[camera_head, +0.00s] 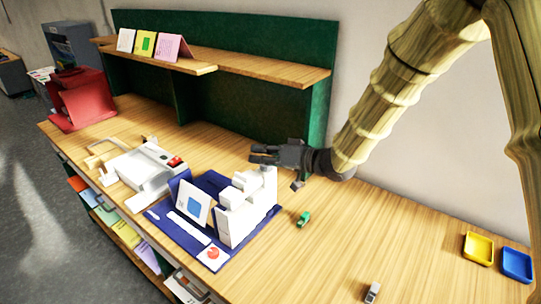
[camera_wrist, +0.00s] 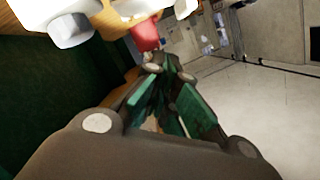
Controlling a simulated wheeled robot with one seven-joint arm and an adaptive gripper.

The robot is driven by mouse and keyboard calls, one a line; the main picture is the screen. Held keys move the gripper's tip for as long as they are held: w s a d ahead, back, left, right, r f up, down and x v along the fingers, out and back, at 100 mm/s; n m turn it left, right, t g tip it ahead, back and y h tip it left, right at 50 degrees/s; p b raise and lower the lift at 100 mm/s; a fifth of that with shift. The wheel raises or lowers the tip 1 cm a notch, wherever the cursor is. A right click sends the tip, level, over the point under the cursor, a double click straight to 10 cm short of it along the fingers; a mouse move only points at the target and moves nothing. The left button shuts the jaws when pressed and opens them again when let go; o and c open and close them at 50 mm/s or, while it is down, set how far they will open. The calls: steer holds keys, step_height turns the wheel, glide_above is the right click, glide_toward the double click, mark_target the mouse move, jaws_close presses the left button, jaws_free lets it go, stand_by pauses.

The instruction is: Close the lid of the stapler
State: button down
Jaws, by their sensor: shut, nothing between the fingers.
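No object is clearly recognisable as a stapler. A white blocky device (camera_head: 232,222) with an upright part stands on a dark blue mat (camera_head: 187,240), and I cannot tell whether it is the stapler or has a lid. A small green object (camera_head: 303,218) lies right of the mat, and a small grey object (camera_head: 372,292) lies near the table's front edge. My gripper (camera_head: 256,154) is shut and empty, held above and behind the white device, fingers pointing left. In the wrist view my gripper (camera_wrist: 166,68) shows its green finger pads, with white blocks (camera_wrist: 70,28) at the upper left.
A white machine (camera_head: 150,172) stands left of the mat and a red stand (camera_head: 82,98) at the far left. A green back panel with a wooden shelf (camera_head: 250,62) rises behind. Yellow (camera_head: 478,249) and blue (camera_head: 516,265) trays sit at the right. The table's middle right is mostly clear.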

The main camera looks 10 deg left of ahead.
mark_target(246, 184)
steer(key=s+n, duration=0.1)
steer(key=s+a+f+n+b, duration=0.1)
steer(key=s+n+b, duration=0.1)
steer(key=shift+s+a+f+t+h, duration=0.15)
steer(key=shift+s+a+t+h, duration=0.25)
steer(key=shift+s+a+f+b, duration=0.3)
steer(key=shift+s+a+f, duration=0.15)
steer(key=shift+s+f, duration=0.3)
steer(key=shift+s+r, duration=0.1)
